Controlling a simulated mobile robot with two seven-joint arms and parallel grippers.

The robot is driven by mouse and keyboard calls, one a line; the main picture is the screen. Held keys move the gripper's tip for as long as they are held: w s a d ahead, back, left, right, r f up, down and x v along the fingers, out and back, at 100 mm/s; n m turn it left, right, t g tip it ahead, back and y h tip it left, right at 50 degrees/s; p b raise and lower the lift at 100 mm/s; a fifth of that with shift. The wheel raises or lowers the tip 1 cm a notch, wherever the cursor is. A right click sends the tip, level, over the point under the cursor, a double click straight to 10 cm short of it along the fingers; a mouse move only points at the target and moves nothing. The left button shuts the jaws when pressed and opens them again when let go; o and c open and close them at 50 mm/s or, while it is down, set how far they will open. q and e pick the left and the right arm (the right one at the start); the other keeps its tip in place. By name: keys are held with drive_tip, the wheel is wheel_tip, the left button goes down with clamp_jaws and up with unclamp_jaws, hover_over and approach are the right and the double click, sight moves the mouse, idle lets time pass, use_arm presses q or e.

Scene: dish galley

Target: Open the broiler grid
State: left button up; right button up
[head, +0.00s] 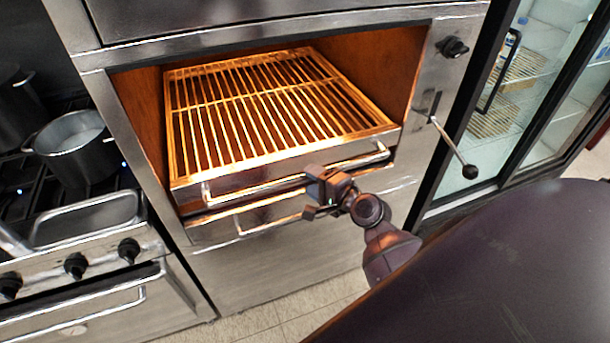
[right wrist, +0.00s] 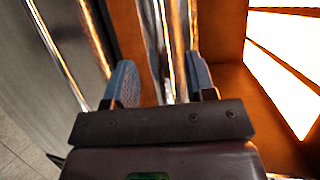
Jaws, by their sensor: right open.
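The broiler grid (head: 270,105) is a glowing, slatted rack inside an orange-lit steel cavity, its front edge near the cavity mouth. A metal bar handle (head: 255,185) runs across its front. My right gripper (head: 316,186) is at the right half of this handle. In the right wrist view my right gripper (right wrist: 160,82) has its fingers apart, with shiny metal bars (right wrist: 163,45) running between them. Contact with the handle cannot be told. My left gripper is out of view.
A lever with a black ball (head: 470,171) sticks out at the broiler's right. A second bar (head: 270,222) lies below the grid handle. A stove with a pot (head: 75,145) stands at left, a glass-door fridge (head: 535,85) at right. Floor shows below.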

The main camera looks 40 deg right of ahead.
sight(309, 179)
drive_tip(key=shift+x, duration=1.55)
clamp_jaws()
